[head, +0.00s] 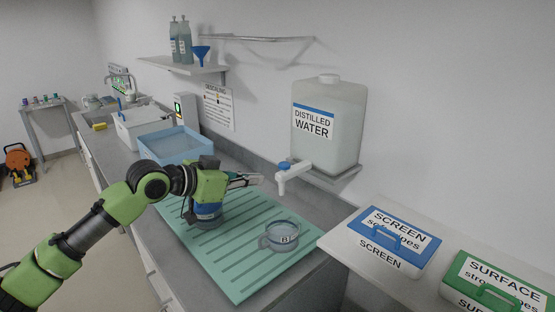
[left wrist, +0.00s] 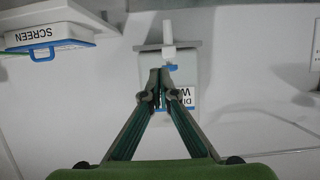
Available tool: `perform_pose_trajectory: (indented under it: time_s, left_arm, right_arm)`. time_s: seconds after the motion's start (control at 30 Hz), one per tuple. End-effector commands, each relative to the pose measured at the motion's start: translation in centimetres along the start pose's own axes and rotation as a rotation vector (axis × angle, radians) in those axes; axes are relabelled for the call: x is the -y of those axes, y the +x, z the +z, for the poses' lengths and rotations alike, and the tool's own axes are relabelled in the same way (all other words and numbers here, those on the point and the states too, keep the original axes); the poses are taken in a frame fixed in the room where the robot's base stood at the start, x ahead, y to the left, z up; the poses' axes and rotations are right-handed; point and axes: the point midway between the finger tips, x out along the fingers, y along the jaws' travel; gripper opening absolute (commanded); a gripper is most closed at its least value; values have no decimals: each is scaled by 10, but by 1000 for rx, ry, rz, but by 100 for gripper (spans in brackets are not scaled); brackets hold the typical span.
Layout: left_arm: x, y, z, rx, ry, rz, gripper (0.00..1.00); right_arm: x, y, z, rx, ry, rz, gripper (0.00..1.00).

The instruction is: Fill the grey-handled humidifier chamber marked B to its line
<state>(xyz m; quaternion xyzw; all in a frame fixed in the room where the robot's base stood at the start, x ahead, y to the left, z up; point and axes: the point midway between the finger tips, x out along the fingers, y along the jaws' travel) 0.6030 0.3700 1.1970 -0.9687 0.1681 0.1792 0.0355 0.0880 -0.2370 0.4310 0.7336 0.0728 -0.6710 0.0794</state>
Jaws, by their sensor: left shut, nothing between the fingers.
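The clear round chamber marked B (head: 283,238) stands upright on the green ribbed mat (head: 235,278), with its handle toward the left. Its water level is too small to tell. The distilled water tank (head: 345,145) sits on a wall shelf. Its white tap (head: 293,174) with a blue knob (head: 284,165) points out above and near chamber B. My left gripper (head: 258,180) is shut and empty, just left of the tap and above the mat. In the left wrist view my shut fingertips (left wrist: 160,76) overlap the tank, close below the blue knob (left wrist: 170,67) in the picture.
A blue-banded vessel (head: 208,212) stands on the mat, partly hidden by my left arm. A blue tray (head: 175,147) is behind it. The blue SCREEN box (head: 370,262) and green SURFACE box (head: 465,268) stand at right. The mat's front part is clear.

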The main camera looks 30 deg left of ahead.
Motion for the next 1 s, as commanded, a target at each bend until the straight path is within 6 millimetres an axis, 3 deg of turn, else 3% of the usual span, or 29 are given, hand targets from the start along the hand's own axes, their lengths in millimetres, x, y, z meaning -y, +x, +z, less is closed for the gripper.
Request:
perform_pose_trajectory:
  time_s: [0.03, 0.1, 0.2, 0.67, 0.87, 1.0]
  left_arm:
    - [9, -9, -26, -40, 2, -7, 0]
    - [15, -18, -51, -83, -5, -8, 0]
    - [19, -26, -70, -116, -10, -7, 0]
    - [20, -26, -75, -124, -14, -7, 0]
    - [21, -11, -80, -126, -17, -6, 0]
    - [21, 10, -85, -127, -18, -5, 0]
  right_arm:
    - [0, 0, 0, 0, 0, 0, 40]
    - [0, 0, 0, -1, 0, 0, 40]
    - [0, 0, 0, -1, 0, 0, 40]
    - [2, -3, -2, -2, 1, -3, 40]
    - [4, -17, -4, -3, 2, -5, 40]
    - [4, -31, -5, -3, 2, -5, 40]
